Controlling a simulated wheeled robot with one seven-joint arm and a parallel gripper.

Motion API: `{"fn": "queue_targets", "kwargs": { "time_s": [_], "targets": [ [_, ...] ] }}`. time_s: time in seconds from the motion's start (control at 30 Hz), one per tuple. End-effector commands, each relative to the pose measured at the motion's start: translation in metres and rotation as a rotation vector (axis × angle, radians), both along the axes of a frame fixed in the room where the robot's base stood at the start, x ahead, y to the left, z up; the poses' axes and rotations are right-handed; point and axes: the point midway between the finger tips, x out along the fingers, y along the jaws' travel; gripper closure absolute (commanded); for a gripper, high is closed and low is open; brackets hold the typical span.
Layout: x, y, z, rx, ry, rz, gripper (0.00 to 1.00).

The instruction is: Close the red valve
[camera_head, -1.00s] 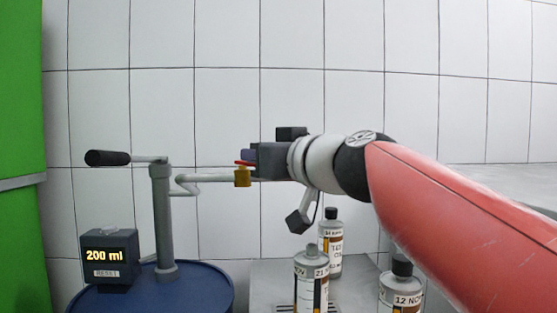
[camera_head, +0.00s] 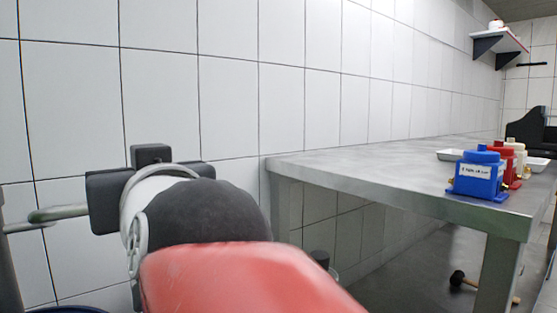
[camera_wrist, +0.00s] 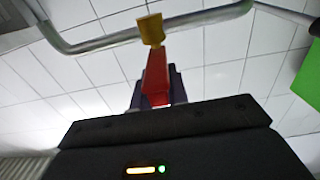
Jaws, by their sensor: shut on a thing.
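The red valve handle (camera_wrist: 155,78) shows in the wrist view, running from a yellow valve body (camera_wrist: 151,29) back toward me, roughly across the grey pipe (camera_wrist: 95,42) in the picture. My gripper (camera_wrist: 157,84) is shut on the red handle, with dark fingers on both sides of it. In the head view my gripper (camera_head: 103,200) is at the left, seen from behind, near the end of the pipe (camera_head: 58,213). There my own gripper and wrist hide the red handle and the yellow body.
A grey metal table (camera_head: 370,178) stands along the tiled wall to the right. It bears a blue container (camera_head: 480,175), a red one (camera_head: 506,160) and a white tray. A mallet (camera_head: 480,287) lies below it. A blue drum edge (camera_head: 80,310) shows lower left. A green surface (camera_wrist: 308,80) is at right in the wrist view.

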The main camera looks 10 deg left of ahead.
Motion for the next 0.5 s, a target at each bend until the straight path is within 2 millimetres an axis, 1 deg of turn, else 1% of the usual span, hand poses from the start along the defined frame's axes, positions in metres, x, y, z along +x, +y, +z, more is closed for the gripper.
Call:
{"fn": "queue_targets", "kwargs": {
  "time_s": [0.43,0.47,0.5],
  "targets": [
    [-0.0010,0.0007,-0.0019,-0.002,0.004,-0.003,1.00],
    [-0.0010,0.0007,-0.0019,-0.002,0.004,-0.003,0.80],
    [-0.0010,0.0007,-0.0019,-0.002,0.004,-0.003,0.75]
  ]
}}
